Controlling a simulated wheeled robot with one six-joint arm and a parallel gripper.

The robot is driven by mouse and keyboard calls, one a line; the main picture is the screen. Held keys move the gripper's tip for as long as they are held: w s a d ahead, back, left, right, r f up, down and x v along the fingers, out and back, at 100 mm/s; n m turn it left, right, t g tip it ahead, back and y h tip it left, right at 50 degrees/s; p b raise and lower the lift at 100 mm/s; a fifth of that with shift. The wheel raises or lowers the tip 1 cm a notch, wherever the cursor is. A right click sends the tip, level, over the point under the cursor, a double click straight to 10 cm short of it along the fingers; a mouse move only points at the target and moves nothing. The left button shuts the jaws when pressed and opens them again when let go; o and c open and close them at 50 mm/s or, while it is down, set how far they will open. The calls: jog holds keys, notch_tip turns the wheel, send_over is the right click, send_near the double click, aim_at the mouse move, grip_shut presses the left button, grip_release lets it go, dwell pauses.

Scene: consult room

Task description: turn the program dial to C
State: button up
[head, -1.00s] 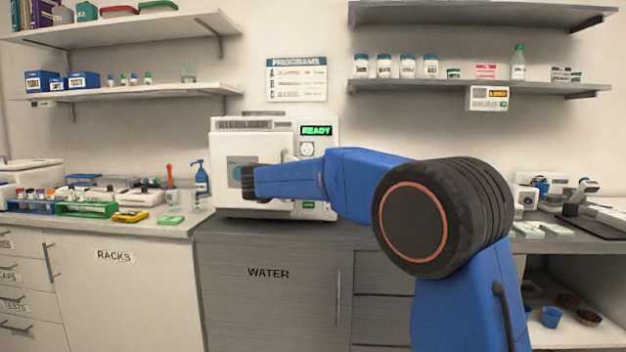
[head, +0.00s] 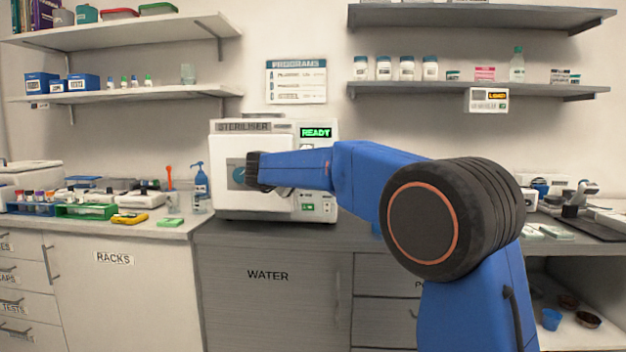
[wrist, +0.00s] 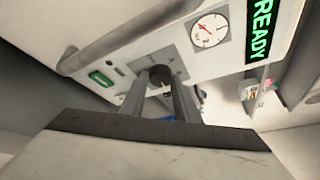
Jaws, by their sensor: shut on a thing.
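The white steriliser (head: 232,206) stands on the grey counter, its green READY display lit (head: 316,132); the display also shows in the wrist view (wrist: 262,28). In the wrist view the dark round program dial (wrist: 159,75) sits on the steriliser's front panel, with small marks around it too blurred to read. My gripper (wrist: 161,84) has its two fingers on either side of the dial and is shut on it. Which letter the dial points to cannot be told. In the head view my blue arm hides the dial.
A round gauge (wrist: 210,30) and a long handle bar (wrist: 125,38) are close to my fingers. A green switch (wrist: 101,78) is on the panel. A PROGRAMS chart (head: 297,81) hangs above. A blue bottle (head: 200,188) stands left of the steriliser.

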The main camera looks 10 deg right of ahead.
jog(key=o, duration=1)
jog(key=shift+o, duration=0.2)
jog(key=v, duration=1.7)
jog(key=shift+s, duration=0.2)
